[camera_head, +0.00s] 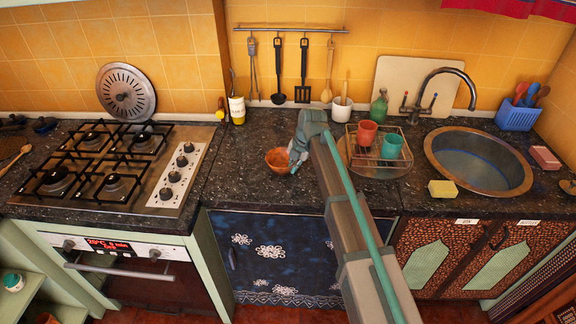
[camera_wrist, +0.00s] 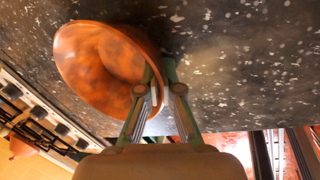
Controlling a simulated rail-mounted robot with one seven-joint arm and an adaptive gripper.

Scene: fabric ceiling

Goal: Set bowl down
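The orange-brown bowl (camera_head: 279,161) is at the dark speckled counter (camera_head: 235,170), between the stove and the dish rack. My gripper (camera_head: 295,160) is at the bowl's right side. In the wrist view the bowl (camera_wrist: 95,65) opens toward the camera, and the fingers of my gripper (camera_wrist: 155,85) close on its rim. I cannot tell whether the bowl's base touches the counter or sits just above it. My arm hides part of the counter and the cabinet front in the head view.
A gas stove (camera_head: 115,170) stands to the left. A wire dish rack (camera_head: 370,157) with a red cup (camera_head: 367,132) and a teal cup (camera_head: 392,146) stands to the right, before the sink (camera_head: 478,160). The counter left of the bowl is clear.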

